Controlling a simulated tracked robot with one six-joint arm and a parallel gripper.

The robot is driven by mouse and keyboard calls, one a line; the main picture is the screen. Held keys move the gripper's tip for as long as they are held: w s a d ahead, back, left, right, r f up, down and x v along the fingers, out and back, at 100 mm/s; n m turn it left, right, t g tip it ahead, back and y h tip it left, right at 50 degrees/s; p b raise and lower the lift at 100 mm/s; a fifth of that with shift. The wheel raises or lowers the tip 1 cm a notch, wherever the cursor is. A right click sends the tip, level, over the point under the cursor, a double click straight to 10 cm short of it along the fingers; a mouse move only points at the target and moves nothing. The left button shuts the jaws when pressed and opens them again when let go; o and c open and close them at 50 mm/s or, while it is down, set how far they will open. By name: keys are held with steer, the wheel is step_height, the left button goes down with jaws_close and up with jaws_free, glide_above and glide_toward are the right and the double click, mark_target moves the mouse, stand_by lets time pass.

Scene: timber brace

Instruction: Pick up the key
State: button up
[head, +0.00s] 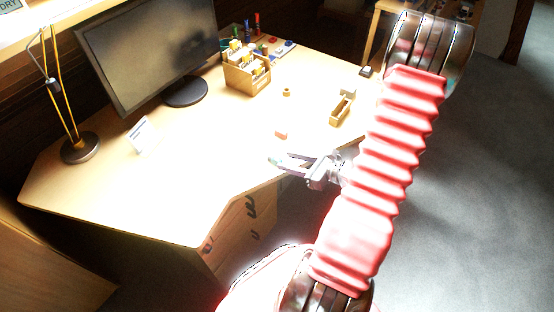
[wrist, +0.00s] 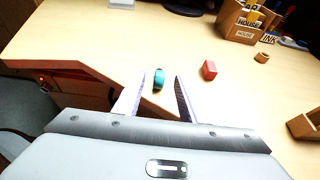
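I cannot make out a clear key shape in either view. A small teal and dark object (wrist: 158,79) lies on the desk near its front edge; it is too small to tell whether it is the key. My gripper (wrist: 159,76) is open, its two fingers apart with the teal object showing between their tips. I cannot tell whether the fingers touch it. In the head view my gripper (head: 275,160) reaches over the desk's front edge, with a greenish spot at its tips.
A red block (wrist: 209,70) lies right of the fingers; it also shows in the head view (head: 281,134). A wooden organiser (head: 247,75), a small tan ring (head: 287,92), an open wooden box (head: 340,111), a monitor (head: 150,50) and a lamp (head: 80,149) stand farther off. The desk's left is mostly clear.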

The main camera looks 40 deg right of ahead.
mark_target(277, 158)
steer(key=shift+x, duration=0.9)
steer(key=shift+x, duration=2.55)
steer(key=shift+f, duration=0.1)
steer(key=shift+c, duration=0.7)
jaws_close()
